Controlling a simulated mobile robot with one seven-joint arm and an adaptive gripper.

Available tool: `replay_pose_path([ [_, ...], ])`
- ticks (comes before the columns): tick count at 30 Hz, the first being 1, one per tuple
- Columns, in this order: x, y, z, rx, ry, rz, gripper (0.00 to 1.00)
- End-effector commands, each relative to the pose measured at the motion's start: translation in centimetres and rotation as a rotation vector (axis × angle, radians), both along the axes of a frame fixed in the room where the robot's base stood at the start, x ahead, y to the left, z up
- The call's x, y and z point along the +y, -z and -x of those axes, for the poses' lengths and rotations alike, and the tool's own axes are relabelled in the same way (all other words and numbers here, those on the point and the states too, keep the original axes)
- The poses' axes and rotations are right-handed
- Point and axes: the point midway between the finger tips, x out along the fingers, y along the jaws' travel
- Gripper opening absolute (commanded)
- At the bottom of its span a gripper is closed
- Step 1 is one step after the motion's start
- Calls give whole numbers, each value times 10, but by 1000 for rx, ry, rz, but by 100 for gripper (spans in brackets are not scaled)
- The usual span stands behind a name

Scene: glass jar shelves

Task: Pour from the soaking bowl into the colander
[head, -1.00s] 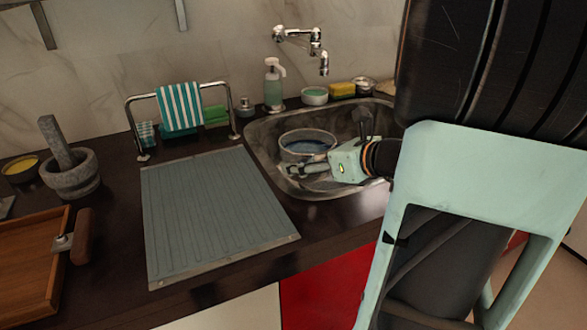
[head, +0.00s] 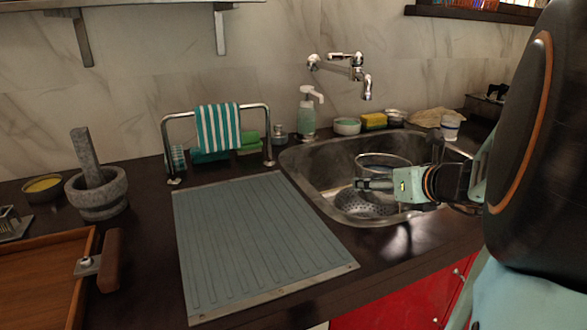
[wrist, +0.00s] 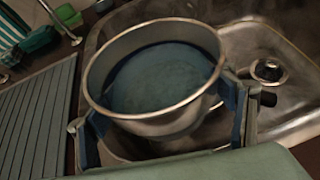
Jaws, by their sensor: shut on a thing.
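The soaking bowl (head: 385,160) is a round metal bowl held over the sink. The wrist view shows the bowl (wrist: 152,124) from above, with a blue inside; whether this is liquid or lining I cannot tell. My gripper (head: 368,184) is shut on it, and the wrist view shows one finger on each side. The bowl looks close to level. The perforated metal colander (head: 362,204) sits in the sink below and slightly left of the bowl, partly covered by my gripper. In the wrist view the bowl hides most or all of it.
The steel sink (head: 318,187) has a wall tap (head: 355,68) behind it. A soap bottle (head: 307,113), small bowl (head: 347,126) and yellow sponge (head: 374,121) line its back edge. A ribbed drain mat (head: 255,240) and towel rail (head: 268,128) lie left.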

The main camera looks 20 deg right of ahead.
Motion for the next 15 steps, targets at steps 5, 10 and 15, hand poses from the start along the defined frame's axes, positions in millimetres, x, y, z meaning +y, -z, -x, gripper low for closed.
replay_pose_path([
  [5, 0, 15, 0, -2, 0, 1, 18],
  [10, 0, 33, 0, -2, -2, 1, 18],
  [15, 0, 30, 0, 11, 0, -4, 18],
])
